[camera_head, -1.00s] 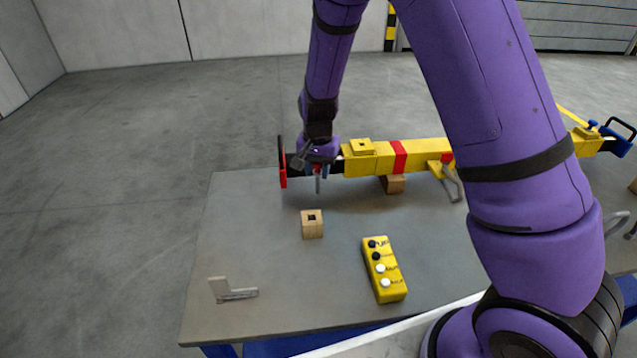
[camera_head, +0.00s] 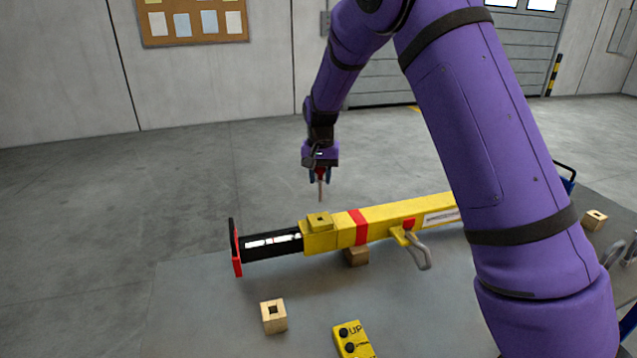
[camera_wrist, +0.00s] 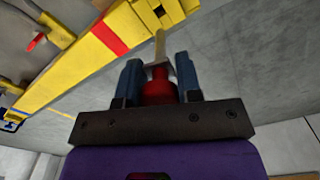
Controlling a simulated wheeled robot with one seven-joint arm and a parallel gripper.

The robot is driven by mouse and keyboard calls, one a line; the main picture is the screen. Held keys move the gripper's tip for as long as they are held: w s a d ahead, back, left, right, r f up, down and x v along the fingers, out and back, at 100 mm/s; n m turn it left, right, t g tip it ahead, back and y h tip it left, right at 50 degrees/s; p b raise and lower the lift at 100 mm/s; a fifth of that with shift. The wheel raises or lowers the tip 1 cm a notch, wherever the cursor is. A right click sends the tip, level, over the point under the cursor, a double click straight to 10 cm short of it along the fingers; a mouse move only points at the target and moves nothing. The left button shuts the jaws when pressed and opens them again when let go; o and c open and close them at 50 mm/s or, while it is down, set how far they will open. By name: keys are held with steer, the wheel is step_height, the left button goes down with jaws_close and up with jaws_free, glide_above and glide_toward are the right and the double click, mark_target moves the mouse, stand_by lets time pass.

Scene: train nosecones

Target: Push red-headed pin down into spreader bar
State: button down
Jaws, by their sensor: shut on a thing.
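My gripper (camera_head: 319,174) is shut on the red-headed pin (camera_head: 321,189) and holds it in the air, shank pointing down, above the spreader bar. In the wrist view the pin's red head (camera_wrist: 159,88) sits between the blue fingers, with its pale shank reaching past them. The yellow spreader bar (camera_head: 384,219) lies across the table with a red band and a black end section at the left. A raised yellow block with a hole (camera_head: 319,221) is on its top. The pin's tip is above this block and apart from it; the exact alignment is unclear.
A wooden block with a square hole (camera_head: 273,316) and a yellow button box (camera_head: 352,341) stand on the grey table (camera_head: 200,300). A grey handle (camera_head: 418,249) sticks out from the bar's near side. Another wooden block (camera_head: 594,220) is at the right.

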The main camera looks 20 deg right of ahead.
mark_target(320, 193)
steer(key=shift+n, duration=0.8)
steer(key=shift+f, duration=2.75)
step_height(320, 193, down, 6)
steer(key=shift+f, duration=0.25)
stand_by(1.7)
steer(key=c, duration=0.7)
jaws_free()
step_height(320, 193, up, 11)
steer(key=shift+f, duration=0.15)
